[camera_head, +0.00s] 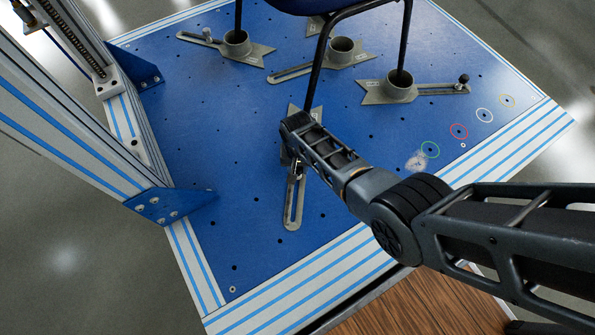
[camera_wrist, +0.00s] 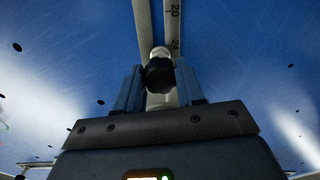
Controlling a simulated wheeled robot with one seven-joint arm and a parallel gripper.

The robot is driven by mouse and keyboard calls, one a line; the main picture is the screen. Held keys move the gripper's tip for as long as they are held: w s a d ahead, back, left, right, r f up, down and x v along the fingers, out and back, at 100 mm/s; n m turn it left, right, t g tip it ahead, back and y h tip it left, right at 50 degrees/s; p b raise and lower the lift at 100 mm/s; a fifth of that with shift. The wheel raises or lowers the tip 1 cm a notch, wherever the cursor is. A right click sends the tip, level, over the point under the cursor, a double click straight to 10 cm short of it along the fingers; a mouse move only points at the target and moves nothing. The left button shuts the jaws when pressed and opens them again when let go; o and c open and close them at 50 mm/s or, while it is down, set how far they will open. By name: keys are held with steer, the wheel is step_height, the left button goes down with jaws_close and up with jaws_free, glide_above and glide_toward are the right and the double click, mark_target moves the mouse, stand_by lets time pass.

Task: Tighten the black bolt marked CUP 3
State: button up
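A black bolt (camera_wrist: 159,74) with a pale tip stands on a slotted grey bracket arm in the wrist view. Scale numbers 20 and 24 show beside the slot. My gripper (camera_wrist: 160,84) has one finger on each side of the bolt's head, and the head fills nearly all the gap between them. The fingers look closed on it, though the contact faces are hidden. In the head view my gripper (camera_head: 297,168) points down at the front bracket (camera_head: 293,205). My arm hides this bracket's cup and most of the bolt. No CUP 3 label is readable.
Chair legs stand in cups on the blue plate (camera_head: 220,150). Other brackets (camera_head: 400,88) carry slotted arms, one with a dark bolt (camera_head: 463,80). A metal frame post (camera_head: 70,120) rises at left. Coloured rings (camera_head: 458,132) mark the right side. The plate's front left is clear.

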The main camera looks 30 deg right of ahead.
steer(key=o, duration=0.4)
steer(key=n, duration=0.4)
stand_by(0.4)
steer(key=n, duration=0.3)
steer(key=shift+n, duration=0.5)
